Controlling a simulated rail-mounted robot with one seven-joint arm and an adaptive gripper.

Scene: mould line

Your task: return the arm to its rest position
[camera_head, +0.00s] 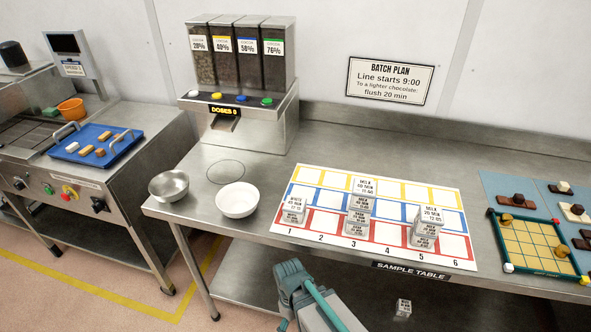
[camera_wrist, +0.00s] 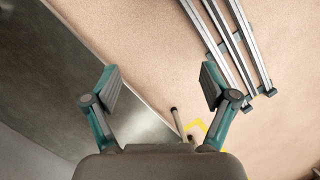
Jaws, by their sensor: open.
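My gripper (camera_wrist: 161,85) is open and empty in the wrist view, with its two teal and grey fingers spread apart. In the head view, a grey and teal part of my arm (camera_head: 305,295) shows at the bottom centre, in front of the sample table (camera_head: 245,265). Nothing is held.
The board (camera_head: 310,177) on the table carries several stacked labelled blocks. A white bowl (camera_head: 237,200) and a metal bowl (camera_head: 169,185) stand left of it. A small labelled block (camera_head: 403,308) lies below the tabletop. Metal bars (camera_wrist: 220,45) cross the wrist view's upper right.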

